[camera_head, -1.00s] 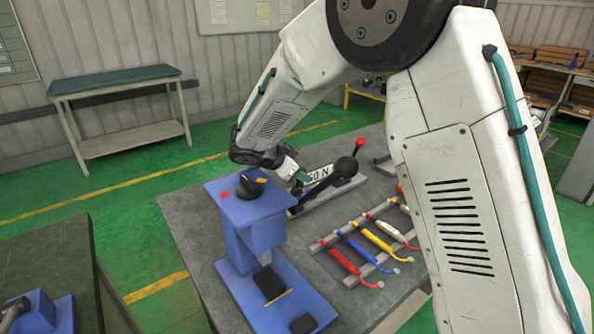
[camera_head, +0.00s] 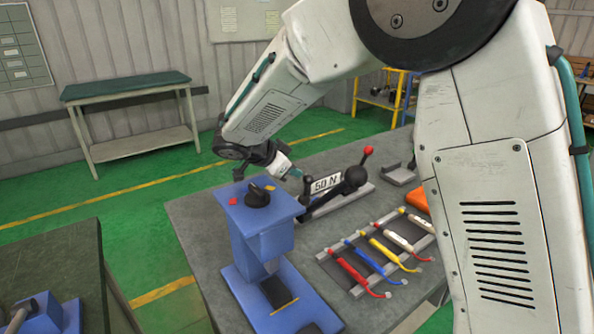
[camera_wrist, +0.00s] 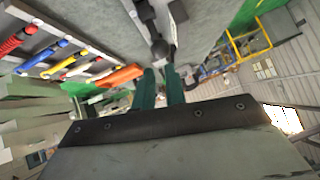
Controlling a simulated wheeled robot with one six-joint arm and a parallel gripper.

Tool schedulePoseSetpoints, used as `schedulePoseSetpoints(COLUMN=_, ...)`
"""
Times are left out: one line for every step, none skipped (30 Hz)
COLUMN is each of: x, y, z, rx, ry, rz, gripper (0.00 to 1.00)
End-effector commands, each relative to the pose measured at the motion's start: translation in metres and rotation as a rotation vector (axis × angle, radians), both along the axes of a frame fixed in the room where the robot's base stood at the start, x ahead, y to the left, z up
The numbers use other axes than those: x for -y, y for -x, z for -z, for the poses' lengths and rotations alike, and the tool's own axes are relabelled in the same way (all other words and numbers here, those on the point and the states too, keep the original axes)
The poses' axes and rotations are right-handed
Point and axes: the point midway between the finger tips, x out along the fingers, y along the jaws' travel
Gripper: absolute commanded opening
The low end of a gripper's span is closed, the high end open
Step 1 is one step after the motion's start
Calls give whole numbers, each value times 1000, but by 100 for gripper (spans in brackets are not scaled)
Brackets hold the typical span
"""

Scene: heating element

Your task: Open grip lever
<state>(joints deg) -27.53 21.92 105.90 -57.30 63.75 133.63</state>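The grip lever device stands on the grey table in the head view, with a white "50 N" label (camera_head: 326,184), a black ball (camera_head: 356,176) and a red-tipped lever (camera_head: 367,152). A dark upright handle end shows left of the label, close to my gripper (camera_head: 296,173). In the wrist view, my gripper (camera_wrist: 160,72) has two teal fingers with a narrow gap between them, and nothing is clearly held. A black ball (camera_wrist: 160,48) lies just beyond the fingertips, in line with the gap. Whether the fingers touch it cannot be told.
A blue press (camera_head: 262,240) with a black knob stands just left of the lever device. A rack of red, blue, yellow and white-handled tools (camera_head: 372,255) lies to its right. An orange object (camera_head: 418,200) sits beyond the rack. A green-topped bench (camera_head: 127,86) stands behind.

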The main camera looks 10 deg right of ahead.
Motion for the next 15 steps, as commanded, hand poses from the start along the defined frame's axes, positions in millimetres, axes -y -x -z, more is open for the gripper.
schedulePoseSetpoints(x=12, y=-3, z=0, rx=1, ry=-1, rz=22, gripper=0)
schedulePoseSetpoints(x=20, y=-6, z=-1, rx=3, ry=-3, rz=38, gripper=0)
schedulePoseSetpoints(x=33, y=-11, z=-4, rx=10, ry=-19, rz=74, gripper=0)
schedulePoseSetpoints(x=44, y=-16, z=-7, rx=13, ry=-36, rz=106, gripper=0)
schedulePoseSetpoints(x=55, y=-19, z=-10, rx=10, ry=-58, rz=144, gripper=0)
schedulePoseSetpoints(x=71, y=-25, z=-14, rx=-4, ry=-95, rz=193, gripper=0)
schedulePoseSetpoints(x=82, y=-29, z=-19, rx=-23, ry=-128, rz=228, gripper=0)
schedulePoseSetpoints(x=92, y=-32, z=-23, rx=-47, ry=-162, rz=256, gripper=0)
schedulePoseSetpoints(x=102, y=-36, z=-28, rx=-83, ry=-213, rz=282, gripper=0)
schedulePoseSetpoints(x=108, y=-38, z=-33, rx=-108, ry=-250, rz=294, gripper=0)
schedulePoseSetpoints(x=112, y=-40, z=-37, rx=-137, ry=-287, rz=296, gripper=0)
schedulePoseSetpoints(x=113, y=-43, z=-42, rx=-173, ry=-336, rz=288, gripper=0)
schedulePoseSetpoints(x=112, y=-45, z=-46, rx=-200, ry=-370, rz=274, gripper=0)
schedulePoseSetpoints(x=109, y=-47, z=-50, rx=-225, ry=-401, rz=255, gripper=0)
schedulePoseSetpoints(x=101, y=-48, z=-54, rx=-257, ry=-430, rz=222, gripper=0)
